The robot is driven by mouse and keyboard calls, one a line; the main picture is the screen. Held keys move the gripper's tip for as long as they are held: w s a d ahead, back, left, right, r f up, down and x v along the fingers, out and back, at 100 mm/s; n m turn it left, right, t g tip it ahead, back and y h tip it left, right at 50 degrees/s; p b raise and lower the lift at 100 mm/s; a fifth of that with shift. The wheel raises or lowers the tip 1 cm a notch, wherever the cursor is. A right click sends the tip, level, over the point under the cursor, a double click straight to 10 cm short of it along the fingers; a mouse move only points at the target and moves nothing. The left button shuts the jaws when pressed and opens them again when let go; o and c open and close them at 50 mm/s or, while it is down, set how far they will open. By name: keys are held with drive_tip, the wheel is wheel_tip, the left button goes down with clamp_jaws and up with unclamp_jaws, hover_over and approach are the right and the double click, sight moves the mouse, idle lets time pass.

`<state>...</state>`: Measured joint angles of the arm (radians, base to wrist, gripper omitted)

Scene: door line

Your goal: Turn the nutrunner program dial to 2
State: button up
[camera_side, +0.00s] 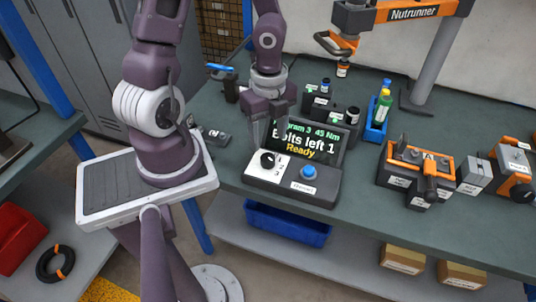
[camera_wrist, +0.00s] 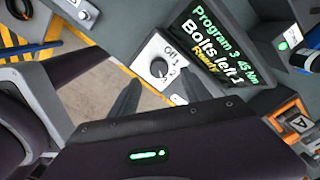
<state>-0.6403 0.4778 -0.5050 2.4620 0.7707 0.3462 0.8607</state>
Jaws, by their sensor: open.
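The program dial (camera_side: 267,160) is a black round knob on a white plate on the left of the dark control console. The console screen (camera_side: 305,142) reads "Program 3 45 Nm, Bolts left 1, Ready"; the screen (camera_wrist: 218,50) shows the same text in the wrist view. My gripper (camera_side: 266,143) is open above the dial and points down. In the wrist view its fingers (camera_wrist: 158,80) lie on either side of the dial, holding nothing.
A blue button (camera_side: 309,171) sits right of the dial. Sockets (camera_side: 325,88) and a blue bin with bottles (camera_side: 377,130) stand behind the console. An orange nutrunner (camera_side: 415,14) hangs above. An orange-black fixture (camera_side: 418,170) stands right. Bench between console and fixture is clear.

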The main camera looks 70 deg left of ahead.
sight(268, 157)
drive_tip(key=shift+s+d+f+m, duration=0.15)
drive_tip(key=shift+f+m, duration=0.05)
drive_tip(key=shift+m, duration=0.1)
wheel_tip(268, 157, down, 6)
drive_tip(key=shift+r, duration=0.2)
drive_tip(key=shift+f, duration=0.55)
clamp_jaws()
